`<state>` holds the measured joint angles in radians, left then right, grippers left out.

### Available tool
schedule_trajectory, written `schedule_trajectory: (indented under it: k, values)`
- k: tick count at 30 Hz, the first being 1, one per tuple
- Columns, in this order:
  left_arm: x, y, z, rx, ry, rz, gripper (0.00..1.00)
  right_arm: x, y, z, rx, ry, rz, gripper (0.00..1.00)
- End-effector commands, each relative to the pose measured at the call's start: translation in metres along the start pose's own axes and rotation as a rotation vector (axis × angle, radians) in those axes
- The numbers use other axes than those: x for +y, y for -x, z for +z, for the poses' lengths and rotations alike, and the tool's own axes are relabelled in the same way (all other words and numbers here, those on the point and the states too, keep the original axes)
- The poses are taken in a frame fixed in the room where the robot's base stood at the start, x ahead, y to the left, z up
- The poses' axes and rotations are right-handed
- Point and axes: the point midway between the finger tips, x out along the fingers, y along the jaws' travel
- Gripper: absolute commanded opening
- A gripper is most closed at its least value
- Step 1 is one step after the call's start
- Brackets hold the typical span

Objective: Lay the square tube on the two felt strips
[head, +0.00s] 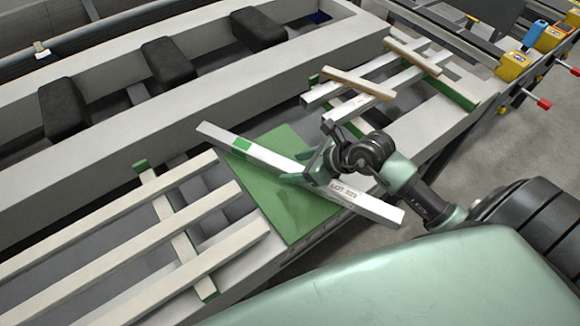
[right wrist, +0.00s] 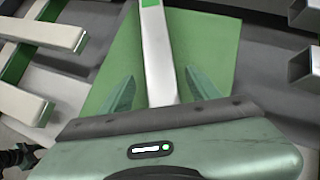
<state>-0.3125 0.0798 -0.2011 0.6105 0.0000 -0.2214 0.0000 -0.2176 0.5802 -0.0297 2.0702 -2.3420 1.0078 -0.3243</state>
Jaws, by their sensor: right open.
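The square tube (head: 275,158) is a long pale grey bar with a green patch and dark lettering. It lies diagonally across a green mat (head: 290,215), its near right end past the mat's edge. My right gripper (head: 315,170) is open over the tube's middle. In the right wrist view, the tube (right wrist: 158,50) runs between the two green fingers, with visible gaps on both sides. Two tan strips, apparently the felt strips, lie across the tubes on the right rack: one nearer (head: 358,84) and one farther (head: 412,56).
Hollow square tubes (head: 322,94) lie on the right rack over green bars. Dark blocks (head: 168,65) sit in the frame behind. Yellow clamps (head: 512,66) stand at the far right.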

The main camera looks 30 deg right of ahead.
Motion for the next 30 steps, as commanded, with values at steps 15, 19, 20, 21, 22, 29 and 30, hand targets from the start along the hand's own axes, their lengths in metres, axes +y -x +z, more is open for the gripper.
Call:
schedule_trajectory:
  k: [15,19,20,21,22,29,30]
  values:
    - [-0.003,0.004,-0.025,0.036,0.001,-0.004,0.62,0.0,-0.025,0.0,-0.001,0.001,0.0,0.45]
    - [-0.003,0.004,-0.023,0.034,0.001,-0.004,0.62,0.0,-0.025,0.0,-0.001,0.0,-0.001,0.09]
    - [-0.003,0.004,-0.022,0.032,0.001,-0.004,0.62,0.0,-0.025,0.0,-0.001,0.0,-0.001,0.01]
    - [-0.003,0.004,-0.021,0.031,0.001,-0.004,0.62,0.0,-0.025,0.0,-0.001,0.0,-0.001,0.0]
    - [-0.003,0.004,-0.021,0.03,0.001,-0.003,0.62,0.0,-0.025,0.0,-0.001,0.0,-0.001,0.0]
    - [-0.002,0.004,-0.015,0.022,0.002,-0.003,0.62,0.0,-0.025,0.0,-0.001,0.0,-0.001,0.0]
    - [-0.002,0.004,-0.015,0.022,0.002,-0.003,0.62,0.0,-0.025,0.0,-0.001,0.0,-0.001,0.0]
